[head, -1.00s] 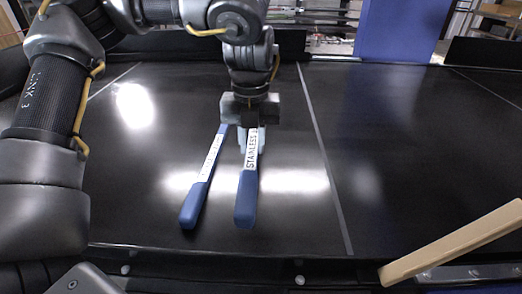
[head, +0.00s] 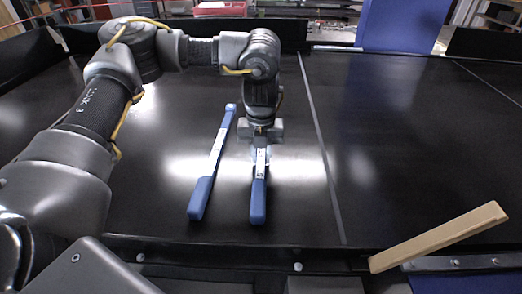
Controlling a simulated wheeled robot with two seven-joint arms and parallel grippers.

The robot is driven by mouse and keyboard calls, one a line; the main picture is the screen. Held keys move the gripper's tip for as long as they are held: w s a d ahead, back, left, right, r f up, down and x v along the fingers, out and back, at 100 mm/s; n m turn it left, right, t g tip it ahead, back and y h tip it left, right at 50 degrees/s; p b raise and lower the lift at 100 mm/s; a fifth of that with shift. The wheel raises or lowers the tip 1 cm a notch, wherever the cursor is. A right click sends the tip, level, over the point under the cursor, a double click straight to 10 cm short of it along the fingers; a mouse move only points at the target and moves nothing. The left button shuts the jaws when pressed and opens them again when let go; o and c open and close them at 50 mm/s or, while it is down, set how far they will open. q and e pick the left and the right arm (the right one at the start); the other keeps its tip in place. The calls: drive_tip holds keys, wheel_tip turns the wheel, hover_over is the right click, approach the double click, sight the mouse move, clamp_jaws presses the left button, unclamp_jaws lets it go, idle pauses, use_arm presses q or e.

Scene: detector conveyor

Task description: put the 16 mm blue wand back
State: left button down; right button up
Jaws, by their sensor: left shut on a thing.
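Two blue wands with white labels are on the black conveyor belt. The left wand (head: 204,190) lies on the belt, slightly tilted in the picture, its whole length showing. The right wand (head: 258,200) has its blue handle toward me, and its far end is hidden by my left gripper. My left gripper (head: 261,150) is shut on the right wand near its label. The label's lettering is too small to read, so I cannot tell which wand is the 16 mm one. My right gripper is not in view.
The black conveyor belt (head: 400,150) is clear on the right, past a pale seam line. A tan bar (head: 440,237) sticks up at the near right edge. A blue panel (head: 408,24) stands at the back. Low dark walls border the far side.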

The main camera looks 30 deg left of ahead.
use_arm(q)
drive_tip(key=shift+s+d, duration=0.1)
drive_tip(key=shift+f, duration=0.15)
drive_tip(key=c, duration=1.2)
unclamp_jaws()
drive_tip(key=shift+c, duration=0.2)
drive_tip(key=shift+o, duration=0.2)
drive_tip(key=shift+r, duration=0.2)
wheel_tip(320, 180, up, 12)
drive_tip(key=b, duration=0.3)
